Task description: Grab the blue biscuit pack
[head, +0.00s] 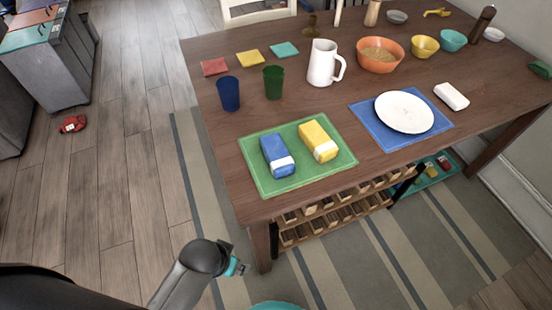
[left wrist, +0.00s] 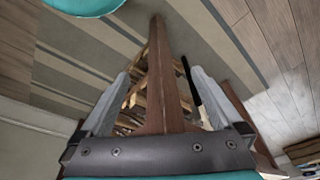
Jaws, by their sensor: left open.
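The blue biscuit pack (head: 275,154), with a white end, lies on a green mat (head: 264,187) near the table's front left corner. A yellow pack (head: 318,140) with a white end lies just right of it, on the same mat. My left arm comes in at the bottom of the head view, below and in front of the table; its fingers are not clear there. In the left wrist view, my left gripper (left wrist: 160,75) is open and empty, with a wooden table leg (left wrist: 158,60) showing between its fingers. The packs are not visible in that view. My right gripper is not in view.
Blue (head: 228,94) and green (head: 273,83) cups stand behind the mat, with a white pitcher (head: 323,63) beyond. A white plate (head: 404,112) lies on a blue mat to the right. A slatted rack (head: 330,219) is under the wooden table (head: 215,140).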

